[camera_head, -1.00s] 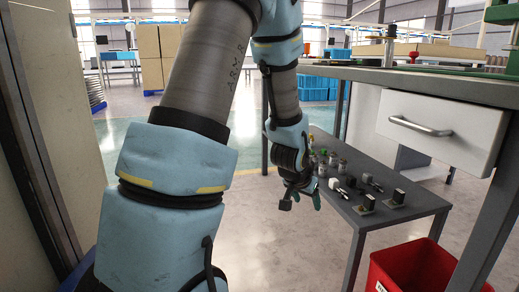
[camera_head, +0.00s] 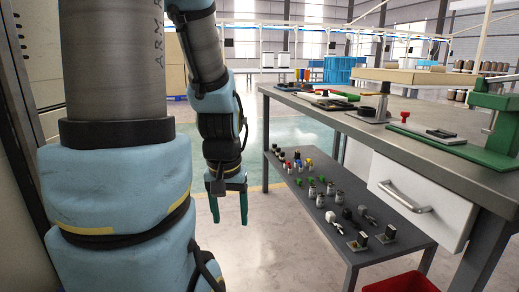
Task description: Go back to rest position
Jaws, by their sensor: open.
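My gripper (camera_head: 229,209) hangs pointing down at the end of my arm, left of the low grey shelf. Its two green fingers are apart, with nothing seen between them. It is clear of the shelf, over open floor. My blue and grey arm fills the left of the view and hides what lies behind it.
The low shelf (camera_head: 395,262) carries several small parts and bottles. Above it stands a workbench (camera_head: 400,143) with a white drawer (camera_head: 418,200), tools and a green press (camera_head: 497,125). A red bin (camera_head: 398,284) is at the bottom edge. The floor (camera_head: 290,240) left of the shelf is clear.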

